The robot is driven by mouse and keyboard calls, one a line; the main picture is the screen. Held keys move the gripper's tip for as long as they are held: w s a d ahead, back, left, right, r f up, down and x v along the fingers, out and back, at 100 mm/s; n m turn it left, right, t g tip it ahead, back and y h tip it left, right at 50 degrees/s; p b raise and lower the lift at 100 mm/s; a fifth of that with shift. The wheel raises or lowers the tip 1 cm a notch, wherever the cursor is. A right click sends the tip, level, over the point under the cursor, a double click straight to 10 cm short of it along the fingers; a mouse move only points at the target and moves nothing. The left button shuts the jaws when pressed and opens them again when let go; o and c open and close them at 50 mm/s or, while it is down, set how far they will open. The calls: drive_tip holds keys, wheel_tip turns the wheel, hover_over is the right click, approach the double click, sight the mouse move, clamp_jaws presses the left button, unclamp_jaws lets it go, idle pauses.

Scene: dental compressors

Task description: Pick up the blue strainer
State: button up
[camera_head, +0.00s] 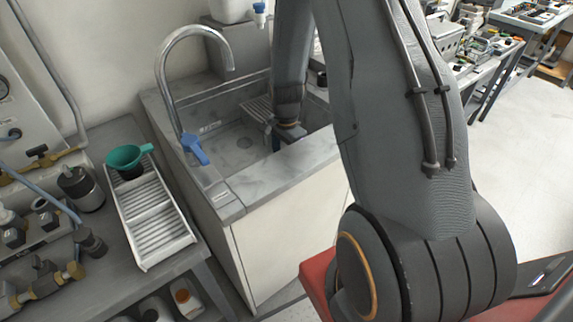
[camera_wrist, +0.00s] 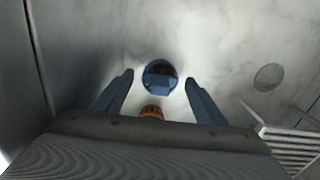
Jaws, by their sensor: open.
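The blue strainer (camera_wrist: 160,69) shows in the wrist view as a small round blue cup with a dark inside, at the pale sink bottom. My gripper (camera_wrist: 159,78) is open, its two bluish fingers on either side of the strainer in the picture. I see gaps on both sides and cannot tell how far below the fingertips it sits. An orange round piece (camera_wrist: 152,112) shows just below it, partly hidden by my gripper body. In the head view, my gripper (camera_head: 276,142) reaches down into the sink; I cannot make out the strainer there.
The sink (camera_head: 215,116) has a front wall close to my wrist, a tap with a blue lever (camera_head: 194,148), and a slatted rack (camera_head: 258,108), also in the wrist view (camera_wrist: 292,140). A green funnel (camera_head: 124,156) rests on a white ribbed tray (camera_head: 168,237) to the left.

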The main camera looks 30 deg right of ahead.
drive_tip(key=shift+f, duration=0.35)
drive_tip(key=c, duration=1.1)
drive_tip(key=shift+r, duration=0.15)
